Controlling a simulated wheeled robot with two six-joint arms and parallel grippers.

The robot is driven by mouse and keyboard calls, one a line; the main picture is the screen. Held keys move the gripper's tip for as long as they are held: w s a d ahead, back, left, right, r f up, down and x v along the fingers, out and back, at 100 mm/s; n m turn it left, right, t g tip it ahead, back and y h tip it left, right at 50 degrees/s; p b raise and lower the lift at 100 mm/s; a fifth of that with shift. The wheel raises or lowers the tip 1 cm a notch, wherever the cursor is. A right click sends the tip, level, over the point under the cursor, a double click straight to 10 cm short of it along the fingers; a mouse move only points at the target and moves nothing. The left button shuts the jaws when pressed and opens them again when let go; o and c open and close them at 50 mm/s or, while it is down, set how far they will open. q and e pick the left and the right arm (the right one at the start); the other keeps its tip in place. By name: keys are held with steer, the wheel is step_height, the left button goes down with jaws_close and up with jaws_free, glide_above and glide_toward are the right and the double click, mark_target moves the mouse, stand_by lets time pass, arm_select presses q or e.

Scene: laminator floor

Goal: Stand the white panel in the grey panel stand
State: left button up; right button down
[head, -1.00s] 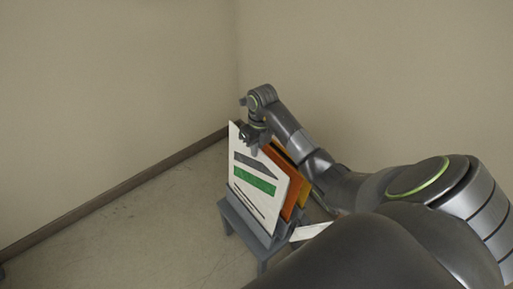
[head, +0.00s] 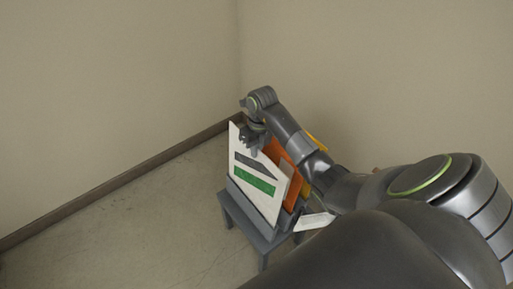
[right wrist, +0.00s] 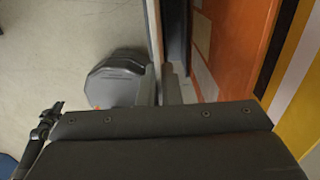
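The white panel (head: 262,192), with a dark grey and a green stripe, stands nearly upright at the front of the grey panel stand (head: 246,228). Its lower edge is hidden behind the stand's front rail. My right gripper (head: 254,147) is at the panel's upper edge in the head view. In the right wrist view, the two fingers (right wrist: 160,88) are close together with the panel's thin edge (right wrist: 152,28) running between them. They appear shut on it. My left gripper is out of view.
A small white piece (head: 315,221) shows at the stand's right. Walls meet behind; floor (head: 130,235) is clear at left.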

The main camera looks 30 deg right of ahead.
steer(key=shift+a+f+b, duration=0.1)
steer(key=shift+f+b, duration=0.5)
steer(key=shift+f, duration=0.35)
steer(key=c, duration=1.5)
jaws_free()
steer(key=shift+c, duration=0.2)
steer(key=shift+r, duration=0.1)
